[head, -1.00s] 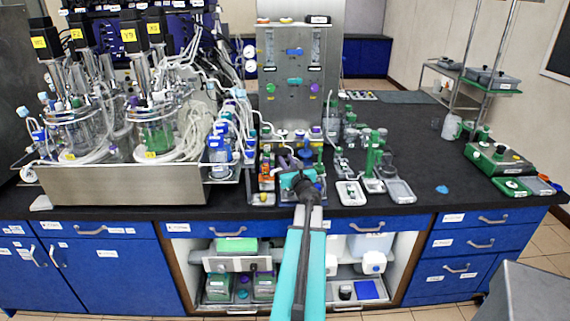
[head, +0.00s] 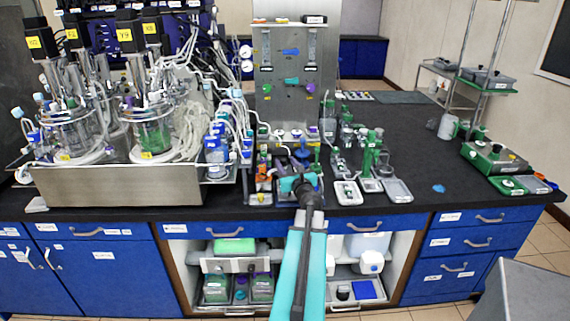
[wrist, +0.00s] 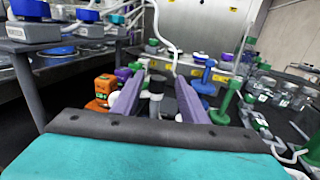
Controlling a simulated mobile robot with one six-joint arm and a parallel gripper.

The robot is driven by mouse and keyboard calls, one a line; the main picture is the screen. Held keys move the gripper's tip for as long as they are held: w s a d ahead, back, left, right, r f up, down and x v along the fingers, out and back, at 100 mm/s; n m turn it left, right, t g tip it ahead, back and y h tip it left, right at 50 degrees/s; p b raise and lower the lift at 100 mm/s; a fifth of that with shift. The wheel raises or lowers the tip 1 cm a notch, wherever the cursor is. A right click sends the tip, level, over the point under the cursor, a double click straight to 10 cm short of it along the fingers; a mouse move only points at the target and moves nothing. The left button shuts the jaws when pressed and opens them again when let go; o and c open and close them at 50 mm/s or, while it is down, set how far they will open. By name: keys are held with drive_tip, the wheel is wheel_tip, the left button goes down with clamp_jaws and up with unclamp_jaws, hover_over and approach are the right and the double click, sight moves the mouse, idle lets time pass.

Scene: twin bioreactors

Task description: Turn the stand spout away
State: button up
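My gripper (wrist: 160,98) is over the bench at the front edge, with its two purple fingers spread apart. In the wrist view a small grey post with a black top (wrist: 157,84) shows between the fingers; I cannot tell whether they touch it. A blue-topped post (wrist: 206,72) and a green post (wrist: 227,102) stand to the right of the fingers. In the head view my teal wrist hides most of the fingers and what is between them. A green stand (head: 370,155) rises from a small base to the right of my gripper. I cannot make out which part is the stand spout.
An orange block (wrist: 103,88) stands left of the fingers. Glass bioreactor vessels (head: 152,132) in a steel tray (head: 120,187) fill the left of the bench. A steel panel (head: 290,80) stands behind. White trays (head: 347,193) lie to the right, with bare black bench beyond.

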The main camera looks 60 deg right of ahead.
drive_tip(key=p+v, duration=0.3)
drive_tip(key=v, duration=0.6)
drive_tip(key=shift+p, duration=0.4)
drive_tip(key=p, duration=0.3)
drive_tip(key=shift+s+a+p, duration=0.2)
drive_tip(key=shift+s+p, duration=0.05)
drive_tip(key=shift+p, duration=0.05)
drive_tip(key=s+a+p, duration=0.1)
drive_tip(key=p, duration=0.3)
drive_tip(key=shift+r+p, duration=0.1)
drive_tip(key=shift+p, duration=0.25)
drive_tip(key=shift+s+a+p, duration=0.1)
drive_tip(key=shift+s+p, duration=0.05)
drive_tip(key=shift+p, duration=0.3)
